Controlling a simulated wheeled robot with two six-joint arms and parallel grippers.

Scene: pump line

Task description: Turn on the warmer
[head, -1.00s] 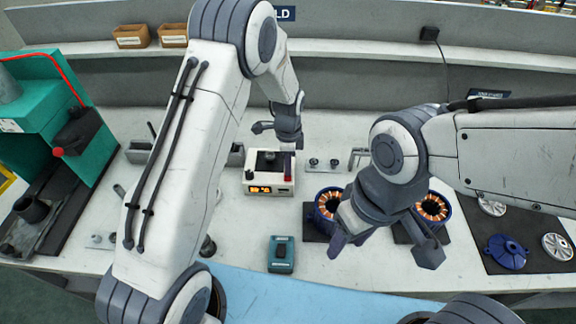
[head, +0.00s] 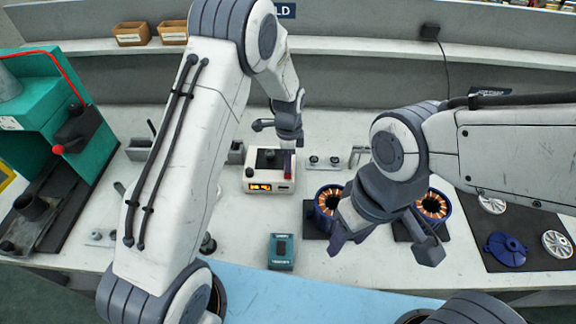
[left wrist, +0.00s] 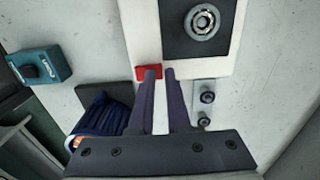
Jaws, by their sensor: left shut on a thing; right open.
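The warmer (head: 270,183) is a white box with a dark top plate and a lit orange display on its front, at mid-bench in the head view. My left gripper (head: 289,160) points down at the right side of its top. In the left wrist view, the warmer (left wrist: 238,30) shows a metal ring on its dark plate and a red switch (left wrist: 142,72) at its edge. My left fingertips (left wrist: 160,73) are close together at this switch and partly cover it. My right gripper (head: 387,250) is open and empty, above the bench near the copper-wound rings.
Blue copper-wound rings (head: 433,206) sit on dark mats at the right. A teal box (head: 281,252) stands in front of the warmer. A green press (head: 40,110) is at the left. Small metal parts (head: 323,161) stand right of the warmer.

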